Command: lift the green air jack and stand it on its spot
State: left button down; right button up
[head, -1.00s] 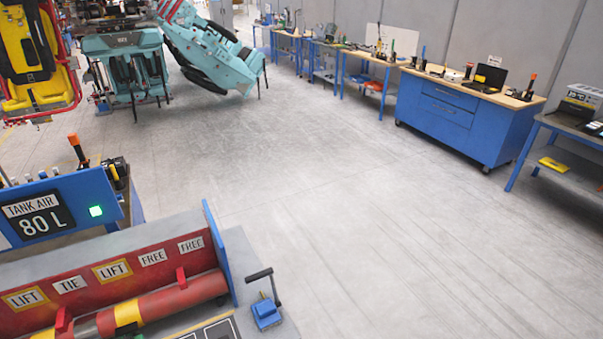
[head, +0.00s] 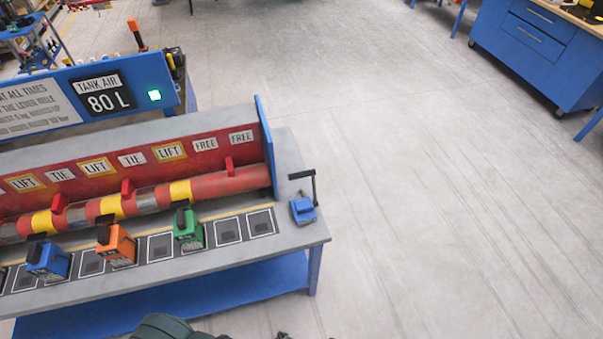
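The green air jack (head: 188,228) stands upright on the grey bench (head: 230,257), in the row of dark, white-outlined squares along its front. It has a black handle on top. Its base hides what is directly under it. An orange jack (head: 117,245) and a blue jack (head: 48,260) stand to its left in the same row. Empty outlined squares show between the jacks, and two empty ones (head: 261,223) lie to the right of the green jack. Neither of my grippers can be made out; only a dark rounded part, probably mine, shows at the bottom edge.
A red pipe (head: 240,181) with yellow bands and a red label board (head: 205,155) run behind the jacks. A small blue device with a black lever (head: 303,209) stands at the bench's right end. A tank air sign (head: 107,97) rises behind. The floor at right is clear.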

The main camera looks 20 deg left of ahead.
aim_at(187, 231)
jog(key=u, duration=2.85)
